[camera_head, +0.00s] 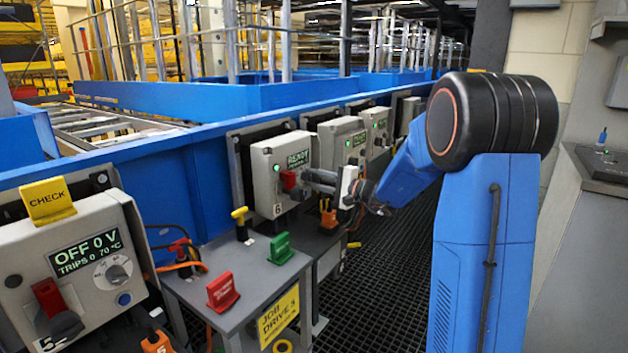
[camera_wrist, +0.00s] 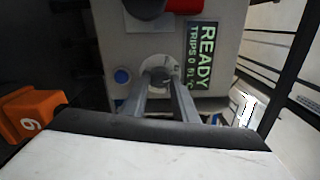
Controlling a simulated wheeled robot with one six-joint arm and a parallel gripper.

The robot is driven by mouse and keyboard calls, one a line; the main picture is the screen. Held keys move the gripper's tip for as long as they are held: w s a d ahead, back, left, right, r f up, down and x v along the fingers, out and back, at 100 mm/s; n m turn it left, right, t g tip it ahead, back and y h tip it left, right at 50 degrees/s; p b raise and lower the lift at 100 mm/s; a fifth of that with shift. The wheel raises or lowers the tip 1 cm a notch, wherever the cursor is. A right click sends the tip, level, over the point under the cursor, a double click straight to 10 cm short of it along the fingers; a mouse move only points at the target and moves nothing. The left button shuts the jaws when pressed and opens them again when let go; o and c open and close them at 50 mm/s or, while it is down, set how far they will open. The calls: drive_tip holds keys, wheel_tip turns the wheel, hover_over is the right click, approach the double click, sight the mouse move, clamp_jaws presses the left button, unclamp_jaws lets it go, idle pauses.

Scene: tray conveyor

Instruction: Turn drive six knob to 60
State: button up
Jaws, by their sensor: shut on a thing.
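The drive's knob (camera_wrist: 158,66) is a pale round dial on the box face, below a red and black switch handle (camera_wrist: 180,6). My gripper (camera_wrist: 161,84) is shut on the knob, with one finger on each side. In the head view my gripper (camera_head: 306,182) reaches the box from the right and hides the knob. The knob's setting is not readable.
Drive five (camera_head: 88,262) at left shows OFF 0 V and carries a yellow CHECK tag (camera_head: 47,200). An orange piece marked 6 (camera_wrist: 33,116) is beside my gripper. More drives continue behind drive six.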

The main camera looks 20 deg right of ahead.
drive_tip(key=shift+f+n, duration=0.1)
drive_tip(key=shift+n, duration=0.7)
drive_tip(key=o, duration=1)
drive_tip(key=shift+s, duration=0.1)
drive_tip(key=v, duration=1.7)
drive_tip(key=shift+s+d, duration=0.1)
